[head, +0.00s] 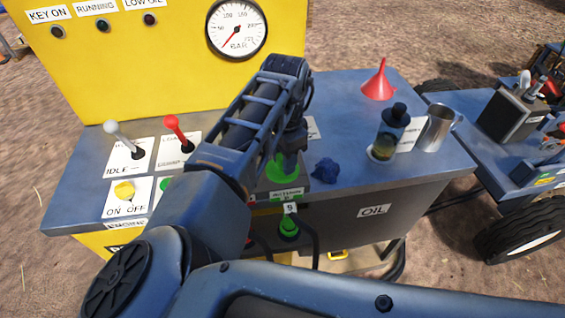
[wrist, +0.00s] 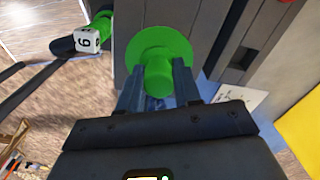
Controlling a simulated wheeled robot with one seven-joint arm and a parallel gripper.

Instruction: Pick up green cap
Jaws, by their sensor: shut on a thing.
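The green cap (wrist: 158,58) has a wide round flange and a narrower stem; in the wrist view its stem sits between the two fingers of my gripper (wrist: 160,85). In the head view the green cap (head: 283,170) shows partly behind my gripper (head: 290,160), at the front part of the blue-grey counter. My gripper is shut on the cap and points down at the counter. Whether the cap rests on the surface or is raised cannot be told. Its far side is hidden.
An oil bottle (head: 390,135), a metal jug (head: 437,128) and a red funnel (head: 379,82) stand further right. Levers (head: 178,132) are at left. A green connector (head: 289,226) with a hose is below the counter edge.

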